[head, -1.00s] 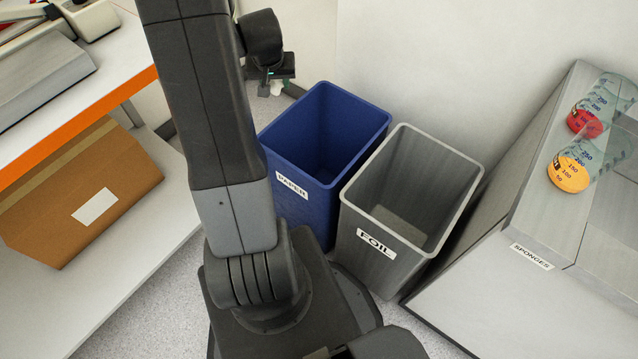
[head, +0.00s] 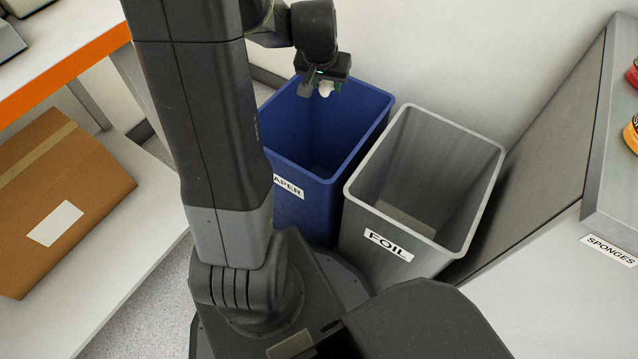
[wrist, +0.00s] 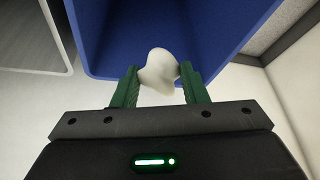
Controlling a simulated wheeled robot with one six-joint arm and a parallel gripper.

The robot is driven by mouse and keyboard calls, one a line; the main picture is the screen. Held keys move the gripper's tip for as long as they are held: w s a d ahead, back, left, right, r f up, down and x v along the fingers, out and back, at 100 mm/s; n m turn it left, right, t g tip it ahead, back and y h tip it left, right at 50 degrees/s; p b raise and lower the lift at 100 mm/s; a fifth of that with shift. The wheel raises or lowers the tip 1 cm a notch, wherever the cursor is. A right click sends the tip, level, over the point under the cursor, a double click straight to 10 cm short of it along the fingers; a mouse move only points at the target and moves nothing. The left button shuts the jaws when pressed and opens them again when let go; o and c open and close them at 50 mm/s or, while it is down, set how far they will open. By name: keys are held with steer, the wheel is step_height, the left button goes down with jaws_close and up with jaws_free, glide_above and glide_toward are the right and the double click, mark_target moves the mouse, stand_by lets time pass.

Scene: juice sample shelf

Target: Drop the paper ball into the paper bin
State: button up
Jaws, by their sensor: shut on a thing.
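The paper ball (wrist: 158,70) is a small white crumpled lump. My gripper (wrist: 157,80) is shut on it, with a green finger on each side, in the wrist view. In the head view my gripper (head: 318,88) is over the far part of the blue paper bin (head: 375,125), with the paper ball (head: 326,89) showing as a white spot under it. The bin carries a PAPER label, partly hidden by my arm. In the wrist view the blue bin (wrist: 215,25) opens behind the ball. I cannot tell the ball's exact height over the rim.
A grey bin (head: 420,245) labelled FOIL stands right beside the blue bin. A grey shelf unit (head: 600,225) labelled SPONGES is at the right. A cardboard box (head: 95,190) sits on a white lower shelf at the left, under an orange-edged bench (head: 75,60).

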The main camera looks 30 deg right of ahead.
mark_target(325, 94)
steer(key=shift+f+b, duration=1.2)
steer(key=shift+f, duration=0.75)
steer(key=o, duration=1)
steer(key=shift+o, duration=0.2)
steer(key=shift+r, duration=0.1)
steer(key=p+v, duration=0.4)
steer(key=v, duration=0.9)
steer(key=shift+r+p, duration=0.35)
steer(key=shift+p, duration=0.05)
steer(key=shift+s+a+f, duration=0.1)
